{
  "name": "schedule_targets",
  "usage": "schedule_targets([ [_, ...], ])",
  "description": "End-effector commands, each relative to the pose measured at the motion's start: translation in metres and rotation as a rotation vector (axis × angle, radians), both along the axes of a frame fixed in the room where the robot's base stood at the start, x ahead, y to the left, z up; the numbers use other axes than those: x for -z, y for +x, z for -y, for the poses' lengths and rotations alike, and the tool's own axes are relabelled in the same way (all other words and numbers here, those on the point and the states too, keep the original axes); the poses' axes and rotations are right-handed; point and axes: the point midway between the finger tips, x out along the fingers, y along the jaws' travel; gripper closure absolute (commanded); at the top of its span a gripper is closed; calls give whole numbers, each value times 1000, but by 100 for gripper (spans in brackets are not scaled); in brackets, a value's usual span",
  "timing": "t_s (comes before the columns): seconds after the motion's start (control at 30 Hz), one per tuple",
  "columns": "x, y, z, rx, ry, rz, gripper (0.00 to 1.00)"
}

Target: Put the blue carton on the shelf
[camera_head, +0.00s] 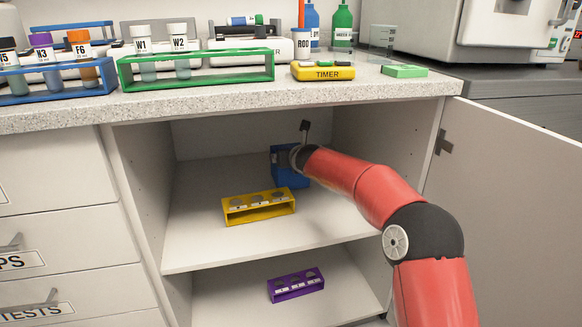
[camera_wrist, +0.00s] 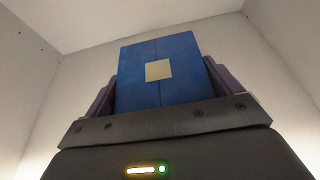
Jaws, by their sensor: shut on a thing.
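The blue carton (camera_head: 289,175) is inside the open cupboard, at the back of the upper shelf (camera_head: 195,241). My gripper (camera_head: 292,158) is around it and partly hides it in the head view. In the wrist view the blue carton (camera_wrist: 157,75), with a pale square label, stands between the two dark fingers of my gripper (camera_wrist: 157,84), which are shut on it. I cannot tell whether the carton's base touches the shelf.
A yellow rack (camera_head: 258,207) stands on the same shelf, in front and to the left of the carton. A purple rack (camera_head: 296,286) is on the lower shelf. The cupboard door (camera_head: 510,200) is open on the right. The counter (camera_head: 230,95) overhangs the opening.

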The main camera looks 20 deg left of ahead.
Motion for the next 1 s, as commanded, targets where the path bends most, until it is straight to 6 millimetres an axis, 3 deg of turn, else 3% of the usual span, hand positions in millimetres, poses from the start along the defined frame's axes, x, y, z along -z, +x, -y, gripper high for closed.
schedule_targets([
  [0.03,13,-1,-1,-1,0,0,42],
  [0.1,17,-1,-1,-1,0,1,42],
  [0.47,19,0,0,0,1,2,42],
  [0.5,19,0,0,0,1,0,4],
  [0.53,19,0,0,0,1,0,0],
  [0.83,14,0,0,0,1,0,0],
  [1.0,8,-16,9,-1,-2,2,0],
])
